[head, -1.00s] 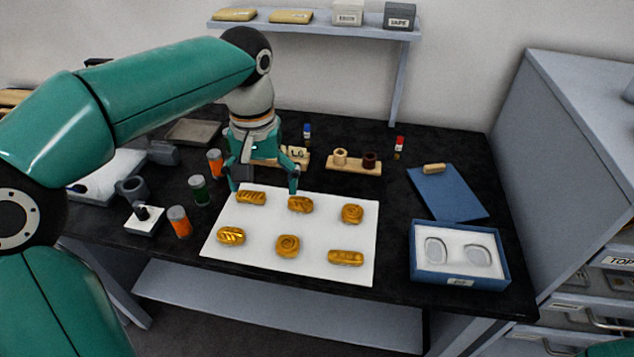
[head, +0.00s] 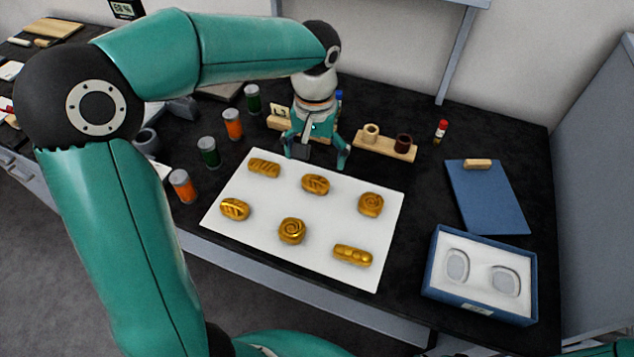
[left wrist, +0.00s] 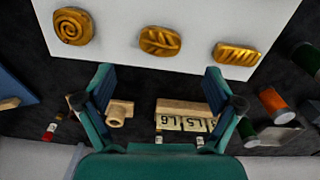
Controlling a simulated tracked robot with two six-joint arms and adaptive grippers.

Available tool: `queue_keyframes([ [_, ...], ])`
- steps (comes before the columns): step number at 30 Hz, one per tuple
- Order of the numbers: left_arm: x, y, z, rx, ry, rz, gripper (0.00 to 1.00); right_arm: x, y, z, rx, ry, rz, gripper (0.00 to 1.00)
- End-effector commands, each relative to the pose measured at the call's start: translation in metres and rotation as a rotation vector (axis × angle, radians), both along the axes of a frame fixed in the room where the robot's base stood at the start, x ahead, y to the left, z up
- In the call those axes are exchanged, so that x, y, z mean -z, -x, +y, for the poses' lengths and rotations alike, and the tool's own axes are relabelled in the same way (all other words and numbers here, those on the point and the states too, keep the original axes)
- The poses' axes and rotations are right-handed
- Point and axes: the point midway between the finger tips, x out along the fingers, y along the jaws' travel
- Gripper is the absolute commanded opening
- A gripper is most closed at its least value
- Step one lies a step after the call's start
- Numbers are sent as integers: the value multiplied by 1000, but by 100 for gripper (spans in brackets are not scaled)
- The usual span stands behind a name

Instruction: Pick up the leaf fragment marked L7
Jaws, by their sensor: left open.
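Several gilt fragments lie in two rows on a white sheet (head: 265,240). Two bear a leaf pattern: one in the middle of the far row (head: 315,184) and one at the near left (head: 235,209). No L7 mark is readable on either. My left gripper (head: 316,156) is open and empty at the sheet's far edge, behind the far-row leaf fragment. In the left wrist view, my open gripper (left wrist: 158,78) has that leaf fragment (left wrist: 160,40) beyond its fingertips, roughly centred, with a spiral fragment (left wrist: 73,26) and a ridged fragment (left wrist: 236,54) at either side. My right gripper is out of view.
A wooden block with number tags (left wrist: 185,122), L6 and L5 among them, stands behind the gripper. A wooden holder (head: 385,147) with two small cups is to its right. Orange and green jars (head: 208,152) line the left. A blue padded box (head: 480,276) stands at the right.

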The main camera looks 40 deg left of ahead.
Motion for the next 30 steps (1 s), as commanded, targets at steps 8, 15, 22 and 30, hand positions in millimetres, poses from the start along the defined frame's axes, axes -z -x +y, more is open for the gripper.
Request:
queue_keyframes([
  [8,27,0,0,1,0,0,92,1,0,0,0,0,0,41],
  [15,53,-1,0,1,0,4,92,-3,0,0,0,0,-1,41],
  [22,77,-1,0,3,0,0,92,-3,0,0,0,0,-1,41],
  [30,79,-2,-1,2,1,-1,88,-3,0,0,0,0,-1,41],
])
